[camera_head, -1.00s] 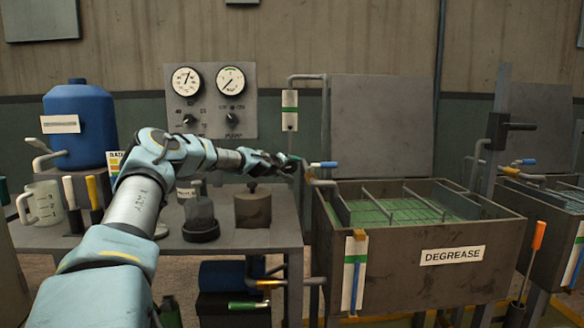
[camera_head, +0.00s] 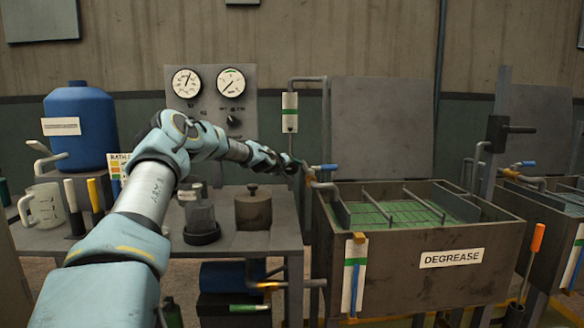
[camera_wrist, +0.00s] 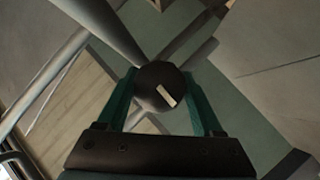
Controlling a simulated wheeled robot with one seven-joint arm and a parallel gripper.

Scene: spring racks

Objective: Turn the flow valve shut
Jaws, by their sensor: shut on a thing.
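The flow valve shows as a dark round knob (camera_wrist: 160,84) with a pale bar on its face in the wrist view. The bar is tilted, running from upper left to lower right. My gripper (camera_wrist: 160,92) has its two green fingers on either side of the knob, shut on it. In the head view my gripper (camera_head: 298,166) is at the pipe just left of the degrease tank. It hides the knob there.
A blue-handled lever (camera_head: 323,167) sits close to the right of my gripper. The degrease tank (camera_head: 420,278) stands to the right. A gauge panel (camera_head: 246,110) is behind my arm. A lidded pot (camera_head: 253,210) stands on the bench below it.

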